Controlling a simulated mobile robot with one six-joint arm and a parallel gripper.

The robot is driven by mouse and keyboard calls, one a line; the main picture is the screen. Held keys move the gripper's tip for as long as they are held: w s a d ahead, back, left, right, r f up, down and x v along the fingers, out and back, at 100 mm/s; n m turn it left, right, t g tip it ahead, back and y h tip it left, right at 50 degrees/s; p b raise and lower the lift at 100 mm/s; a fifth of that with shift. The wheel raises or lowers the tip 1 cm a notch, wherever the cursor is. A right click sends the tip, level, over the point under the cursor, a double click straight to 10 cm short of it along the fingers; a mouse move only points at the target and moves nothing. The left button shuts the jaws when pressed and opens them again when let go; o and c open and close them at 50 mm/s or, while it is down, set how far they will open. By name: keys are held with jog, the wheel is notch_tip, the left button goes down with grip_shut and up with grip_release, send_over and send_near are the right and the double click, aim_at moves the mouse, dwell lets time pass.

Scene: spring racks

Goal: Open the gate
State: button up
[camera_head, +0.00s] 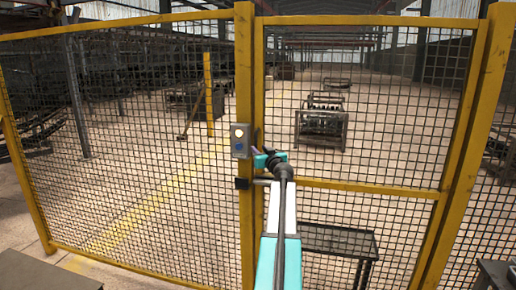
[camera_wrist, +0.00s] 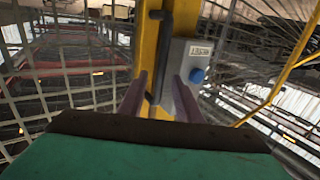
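The mesh gate (camera_head: 345,184) with its yellow frame stands to the right of a yellow post (camera_head: 245,60) and looks closed. A grey control box (camera_head: 240,140) with a pale button and a blue button is on the post. A dark latch-like block (camera_head: 242,183) sits below it. My gripper (camera_head: 262,158) is just right of the box. In the wrist view my gripper (camera_wrist: 160,86) has its two fingers apart, with nothing held between them. The box with its blue button (camera_wrist: 196,75) and the yellow post (camera_wrist: 149,45) show beyond the fingers. Contact cannot be told.
A mesh fence panel (camera_head: 130,150) runs left of the post. Behind the gate are a low dark table (camera_head: 338,240) and a metal rack (camera_head: 321,124). A dark surface (camera_head: 45,272) is at the lower left. Open floor lies beyond the fence.

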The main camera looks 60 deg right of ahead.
jog(key=shift+x, duration=1.1)
grip_shut()
